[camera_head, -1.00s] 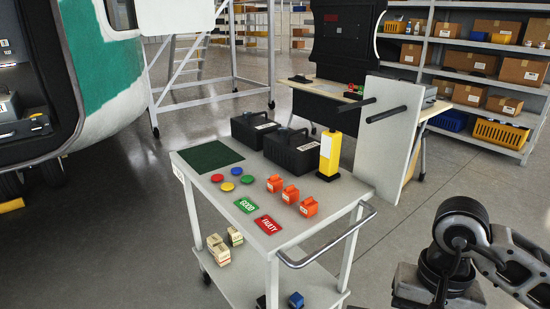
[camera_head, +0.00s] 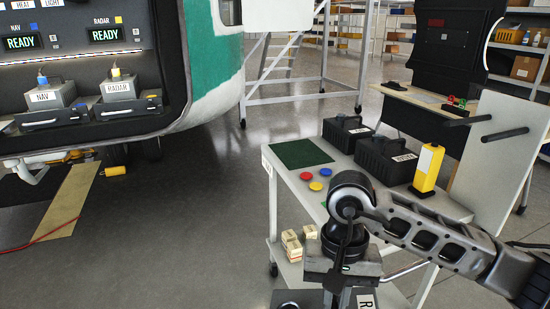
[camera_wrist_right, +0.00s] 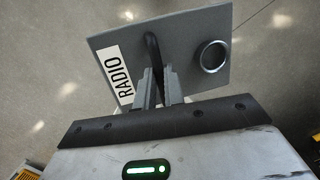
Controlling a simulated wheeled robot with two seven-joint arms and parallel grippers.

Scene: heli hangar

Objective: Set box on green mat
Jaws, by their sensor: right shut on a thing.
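The green mat (camera_head: 300,153) lies flat and bare on the back left corner of the white cart's top. My right gripper (camera_wrist_right: 158,92) is shut on the dark handle of a grey box (camera_wrist_right: 195,35) with a white RADIO label and a round metal ring. In the head view my right arm reaches across the front of the cart. There the box shows only at the bottom edge, as part of its label (camera_head: 367,301), and the rest is cut off or hidden. It is held apart from the mat. My left gripper is not in view.
Two black cases (camera_head: 347,134) and a yellow device (camera_head: 427,168) stand on the cart (camera_head: 448,207), right of the mat. Coloured discs (camera_head: 305,176) lie in front of it. The helicopter bay at left holds NAV (camera_head: 43,97) and RADAR (camera_head: 118,86) boxes.

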